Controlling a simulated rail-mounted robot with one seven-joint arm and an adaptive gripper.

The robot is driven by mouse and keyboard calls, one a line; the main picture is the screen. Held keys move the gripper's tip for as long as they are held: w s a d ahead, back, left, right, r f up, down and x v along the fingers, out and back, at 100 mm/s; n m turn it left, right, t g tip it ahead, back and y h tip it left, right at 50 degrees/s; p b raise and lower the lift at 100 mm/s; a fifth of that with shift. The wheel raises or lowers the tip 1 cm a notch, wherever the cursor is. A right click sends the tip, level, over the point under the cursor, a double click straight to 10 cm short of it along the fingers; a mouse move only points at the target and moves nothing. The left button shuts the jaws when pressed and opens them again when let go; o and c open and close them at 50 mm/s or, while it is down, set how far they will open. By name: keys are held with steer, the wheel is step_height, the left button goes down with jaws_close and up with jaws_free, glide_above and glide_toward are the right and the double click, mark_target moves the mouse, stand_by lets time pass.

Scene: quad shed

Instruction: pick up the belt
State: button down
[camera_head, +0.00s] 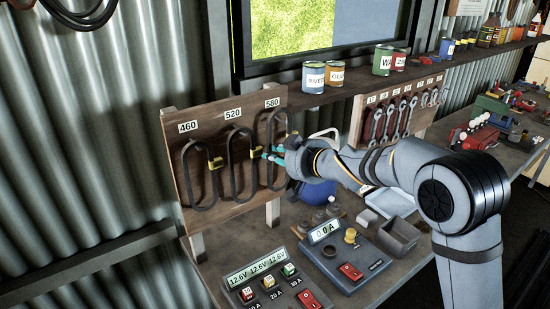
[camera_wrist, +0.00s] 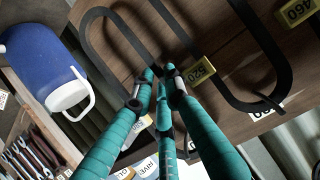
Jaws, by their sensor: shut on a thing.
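A wooden board (camera_head: 180,150) on the bench bears three dark looped belts. The belt under the 580 label (camera_head: 270,168) is rightmost in the head view; it is the left loop in the wrist view (camera_wrist: 108,60). My gripper (camera_head: 272,153) is at this belt, its teal fingers (camera_wrist: 156,85) shut on it close to the board. The fingers hide part of the belt. The 520 belt (camera_head: 231,168) hangs beside it with a yellow 520 tag (camera_wrist: 200,72) near my fingers. The 460 belt (camera_head: 187,175) hangs at the far left.
A blue jug (camera_wrist: 38,62) stands right of the board, behind my gripper. A wrench rack (camera_head: 385,108) is farther right, below a shelf (camera_head: 350,87) with cans. A meter box (camera_head: 345,258), battery charger (camera_head: 270,280) and grey bin (camera_head: 400,238) crowd the bench below.

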steer(key=s+d+r+p, duration=0.5)
steer(key=d+r+p, duration=0.2)
steer(key=d+r, duration=0.3)
steer(key=shift+s+d+r+p, duration=0.15)
steer(key=shift+d+r+p, duration=0.15)
steer(key=shift+r, duration=0.25)
steer(key=shift+s, duration=0.1)
steer(key=s+d+p, duration=0.1)
steer(key=s+d, duration=0.4)
steer(key=s, duration=0.2)
steer(key=shift+d, duration=0.15)
stand_by(0.5)
steer(key=shift+f, duration=0.1)
